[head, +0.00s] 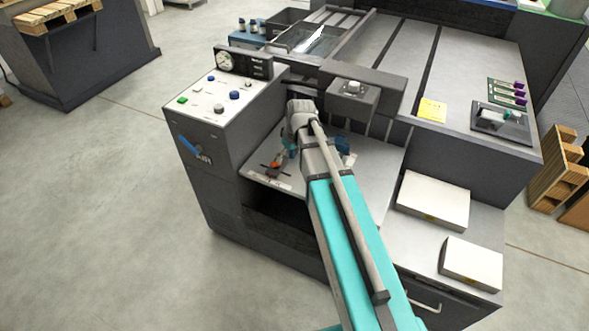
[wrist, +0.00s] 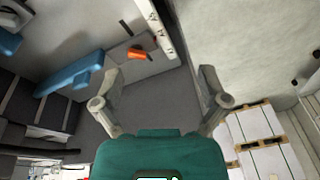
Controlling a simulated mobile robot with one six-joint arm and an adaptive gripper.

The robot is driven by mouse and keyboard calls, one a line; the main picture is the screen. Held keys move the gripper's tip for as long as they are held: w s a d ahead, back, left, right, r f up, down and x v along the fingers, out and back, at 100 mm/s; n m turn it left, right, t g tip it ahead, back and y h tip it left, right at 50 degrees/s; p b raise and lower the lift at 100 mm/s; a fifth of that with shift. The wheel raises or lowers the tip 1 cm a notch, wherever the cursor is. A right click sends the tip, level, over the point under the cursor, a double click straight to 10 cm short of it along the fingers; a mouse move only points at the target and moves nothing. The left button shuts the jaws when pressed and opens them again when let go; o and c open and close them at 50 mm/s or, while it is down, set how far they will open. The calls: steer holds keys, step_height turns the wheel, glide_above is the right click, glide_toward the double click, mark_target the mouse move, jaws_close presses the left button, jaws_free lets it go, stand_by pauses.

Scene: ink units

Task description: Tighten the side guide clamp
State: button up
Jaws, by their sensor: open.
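A small orange part (head: 276,163), which looks like the side guide clamp's lever, stands on the light shelf (head: 370,178) below the control box. In the wrist view the orange lever (wrist: 138,53) lies ahead of my gripper (wrist: 160,75), slightly left of the middle between the fingertips. My gripper's two fingers are wide apart with nothing between them. The lever appears beyond the fingertips, apart from them. In the head view my arm hides most of the gripper and part of the shelf. Whether the clamp is tight or loose cannot be told.
The control box (head: 215,106) with buttons and a gauge (head: 224,62) rises left of my arm. A blue part (head: 342,145) sits right of it; a long blue bar (wrist: 72,75) shows in the wrist view. White stacks (head: 433,199) lie at right. Open floor (head: 100,210) is left.

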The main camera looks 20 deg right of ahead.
steer(key=s+r+m+h+p, duration=0.1)
steer(key=s+r+m+p, duration=0.1)
steer(key=s, duration=0.3)
steer(key=s+a+r+m+g+p, duration=0.1)
steer(key=s+m, duration=0.2)
steer(key=s, duration=0.3)
steer(key=shift+r+h+p, duration=0.35)
steer(key=shift+h, duration=0.05)
steer(key=shift+s, duration=0.15)
steer(key=s, duration=0.3)
steer(key=shift+r+p, duration=0.35)
stand_by(1.4)
